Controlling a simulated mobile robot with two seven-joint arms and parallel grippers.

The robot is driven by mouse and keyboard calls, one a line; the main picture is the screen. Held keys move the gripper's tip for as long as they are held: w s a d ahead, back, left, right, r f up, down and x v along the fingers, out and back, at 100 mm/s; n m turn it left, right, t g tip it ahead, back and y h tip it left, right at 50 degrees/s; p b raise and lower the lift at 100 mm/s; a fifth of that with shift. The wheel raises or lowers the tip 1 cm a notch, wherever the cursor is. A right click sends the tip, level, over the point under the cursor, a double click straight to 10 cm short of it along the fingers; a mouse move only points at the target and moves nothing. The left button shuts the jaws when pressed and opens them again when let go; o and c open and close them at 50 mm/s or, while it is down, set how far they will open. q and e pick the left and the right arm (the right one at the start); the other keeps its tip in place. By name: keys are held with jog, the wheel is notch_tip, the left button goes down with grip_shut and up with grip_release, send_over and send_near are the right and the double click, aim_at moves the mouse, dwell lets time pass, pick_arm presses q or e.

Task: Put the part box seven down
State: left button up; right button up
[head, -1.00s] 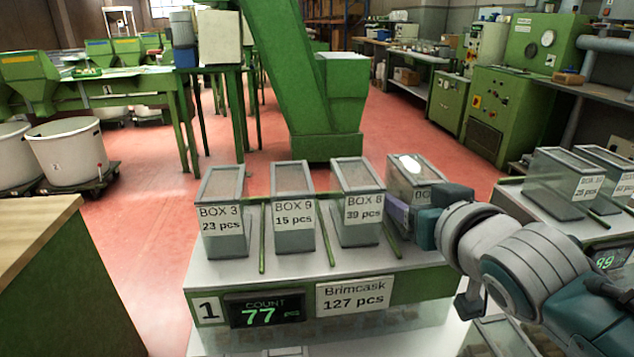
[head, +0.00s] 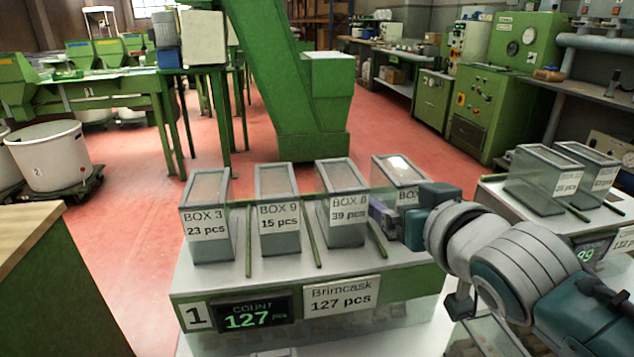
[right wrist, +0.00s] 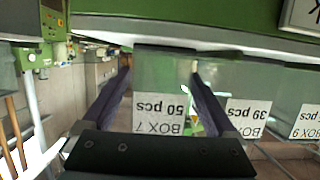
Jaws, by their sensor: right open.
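Part box seven (head: 397,170) stands at the right end of the row on the scale marked 1 (head: 300,285). Its right wrist view (right wrist: 163,72) is upside down and shows the label "BOX 7, 50 pcs". My right gripper (right wrist: 160,82) is open, with one finger on each side of the box; I cannot tell whether either finger touches it. In the head view the right gripper (head: 388,214) covers the box's lower front. The scale's display (head: 246,314) reads 127, and the Brimcask sign (head: 341,294) reads 127 pcs. My left gripper is not in view.
Box 8 (head: 342,232), box 9 (head: 279,240) and box 3 (head: 208,246) stand to the left on the same scale, with green divider rods (head: 312,237) between places. A second scale with boxes (head: 541,192) is at the right. A wooden-topped bench (head: 28,225) is at the left.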

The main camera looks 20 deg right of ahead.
jog(key=p+v, duration=0.2)
jog(key=v, duration=0.9)
jog(key=s+a+f+n+g+y, duration=0.1)
jog(key=s+a+f+n+g, duration=0.1)
jog(key=s+g, duration=0.3)
jog(key=s+a+f+n+g+y, duration=0.2)
jog(key=s+a+g, duration=0.3)
jog(key=s, duration=0.6)
jog(key=shift+a+f+n+g, duration=0.2)
jog(key=shift+f+n+g, duration=0.1)
jog(key=shift+f, duration=0.6)
